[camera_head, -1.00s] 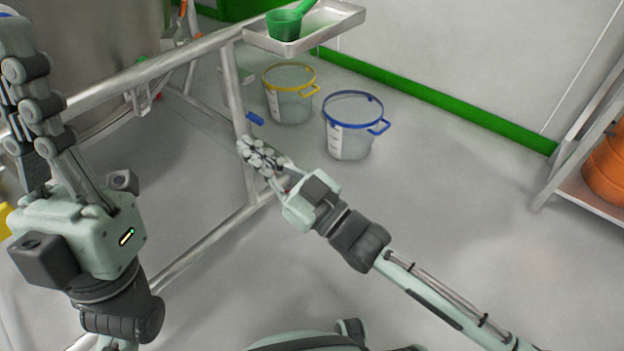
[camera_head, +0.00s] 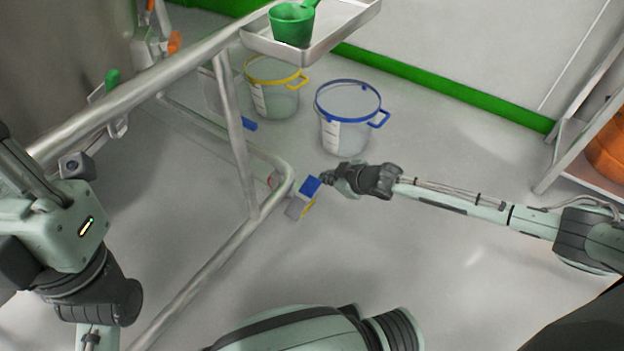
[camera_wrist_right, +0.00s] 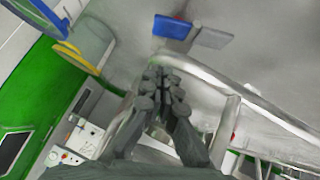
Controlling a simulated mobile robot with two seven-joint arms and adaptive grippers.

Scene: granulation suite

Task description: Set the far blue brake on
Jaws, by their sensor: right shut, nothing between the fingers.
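My right gripper (camera_head: 327,178) is shut and empty, just right of the nearer blue pedal; contact cannot be told. In the wrist view its closed fingers (camera_wrist_right: 166,80) point towards a blue pedal (camera_wrist_right: 172,27) and a grey one (camera_wrist_right: 212,38). My left gripper (camera_head: 18,165) is cut off at the left edge.
A blue-rimmed bucket (camera_head: 346,137) and a yellow-rimmed bucket (camera_head: 274,98) stand behind the pedals. A tray (camera_head: 335,38) with a green scoop (camera_head: 292,25) is above them. A rack with orange drums (camera_head: 608,150) stands at the right. The floor in front is clear.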

